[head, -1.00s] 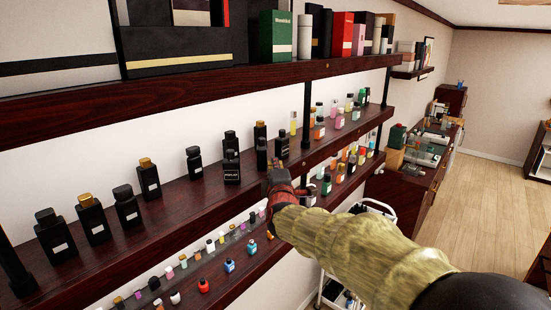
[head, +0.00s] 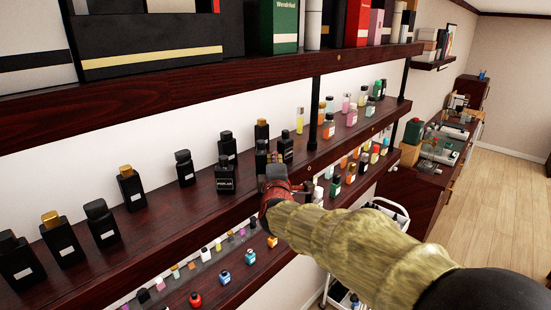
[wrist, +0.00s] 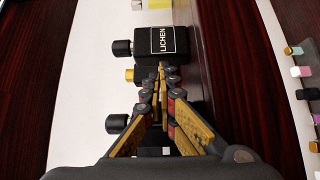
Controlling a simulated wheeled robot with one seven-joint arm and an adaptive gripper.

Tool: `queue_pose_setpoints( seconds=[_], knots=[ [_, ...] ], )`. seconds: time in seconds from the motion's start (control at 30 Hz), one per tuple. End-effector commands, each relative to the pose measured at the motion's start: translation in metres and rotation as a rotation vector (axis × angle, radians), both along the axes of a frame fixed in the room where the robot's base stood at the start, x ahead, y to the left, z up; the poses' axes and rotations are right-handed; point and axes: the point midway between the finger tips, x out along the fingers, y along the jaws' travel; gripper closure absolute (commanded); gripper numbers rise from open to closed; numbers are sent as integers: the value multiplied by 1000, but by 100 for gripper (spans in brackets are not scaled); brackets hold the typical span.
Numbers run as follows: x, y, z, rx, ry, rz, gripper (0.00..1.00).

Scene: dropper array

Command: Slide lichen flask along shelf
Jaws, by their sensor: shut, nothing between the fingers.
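The lichen flask (wrist: 170,42) is a squat black bottle with a black cap and a white-lettered LICHEN label. In the wrist view it lies just beyond my fingertips; I cannot tell whether they touch it. In the head view it appears to be the labelled black bottle (head: 286,148) just right of my gripper (head: 276,166). It stands upright on the dark red middle shelf (head: 160,226). My gripper also shows in the wrist view (wrist: 162,70), with its fingers shut together and nothing between them.
A POPLAR bottle (head: 225,178) and another black bottle (head: 262,157) stand left of the flask. A black post (head: 314,112) and coloured bottles (head: 328,126) are to its right. The upper shelf (head: 200,88) hangs above. Small bottles line the lower shelf.

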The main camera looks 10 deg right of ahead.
Motion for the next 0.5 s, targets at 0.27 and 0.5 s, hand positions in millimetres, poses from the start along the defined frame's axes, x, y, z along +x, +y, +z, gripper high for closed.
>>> queue_pose_setpoints(
  seconds=[0.27, 0.5],
  knots=[
    [11, -18, 0, -1, 0, -3, 100],
    [27, -41, 0, 0, 0, -1, 100]
  ],
)
